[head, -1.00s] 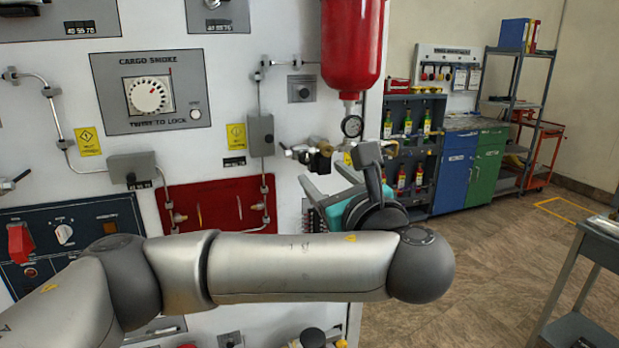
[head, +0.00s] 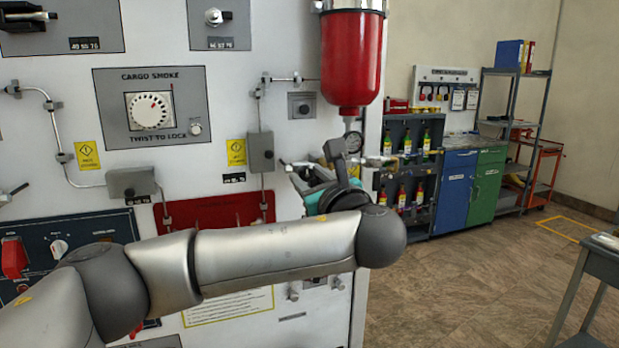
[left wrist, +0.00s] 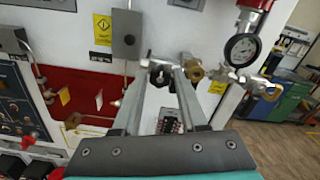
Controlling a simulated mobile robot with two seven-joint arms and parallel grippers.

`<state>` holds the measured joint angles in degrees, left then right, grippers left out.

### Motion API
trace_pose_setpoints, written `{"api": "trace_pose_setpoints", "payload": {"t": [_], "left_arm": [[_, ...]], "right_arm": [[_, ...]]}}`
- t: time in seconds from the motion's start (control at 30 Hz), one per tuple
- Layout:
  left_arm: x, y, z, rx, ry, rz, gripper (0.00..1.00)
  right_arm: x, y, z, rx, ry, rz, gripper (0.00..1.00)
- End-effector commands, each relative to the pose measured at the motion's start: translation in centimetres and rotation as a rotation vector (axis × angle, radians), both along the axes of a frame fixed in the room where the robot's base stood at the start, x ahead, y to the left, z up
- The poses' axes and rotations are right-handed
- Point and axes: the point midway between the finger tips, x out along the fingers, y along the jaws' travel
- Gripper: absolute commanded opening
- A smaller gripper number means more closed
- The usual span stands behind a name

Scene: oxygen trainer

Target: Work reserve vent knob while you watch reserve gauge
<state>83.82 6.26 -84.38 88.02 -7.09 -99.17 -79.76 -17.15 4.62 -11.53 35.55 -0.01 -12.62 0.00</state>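In the head view the gauge (head: 353,142) is partly covered by my left wrist. A dark knob (left wrist: 159,76) and a brass fitting (left wrist: 193,68) sit left of the gauge. No label shows which is the vent knob. My left gripper (left wrist: 163,68) is open, its fingertips near the dark knob; contact cannot be told. My right gripper is out of view.
The white panel carries a cargo smoke dial (head: 150,111), a grey box (head: 261,152) with piping, and a red plate (head: 215,212). A bottle rack (head: 411,165) and blue cabinet (head: 456,190) stand behind at the right. Floor (head: 470,280) right of the panel is clear.

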Motion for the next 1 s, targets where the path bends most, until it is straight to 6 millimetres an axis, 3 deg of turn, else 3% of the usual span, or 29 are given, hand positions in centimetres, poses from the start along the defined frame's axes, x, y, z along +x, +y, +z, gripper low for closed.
{"api": "trace_pose_setpoints", "payload": {"t": [0.03,0.37,0.77,1.0], "left_arm": [[-0.01,-0.01,-0.01,0.0,0.0,0.0,0.35],[-0.02,-0.01,-0.04,0.0,0.0,0.0,0.0],[-0.03,-0.02,-0.11,-0.012,-0.003,0.0,0.0],[-0.02,-0.02,-0.24,-0.104,-0.029,0.0,0.0]], "right_arm": [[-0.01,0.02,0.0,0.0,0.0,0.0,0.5],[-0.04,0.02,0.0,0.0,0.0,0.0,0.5],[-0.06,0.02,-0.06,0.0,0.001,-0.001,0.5],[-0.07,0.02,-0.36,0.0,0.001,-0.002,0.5]]}}
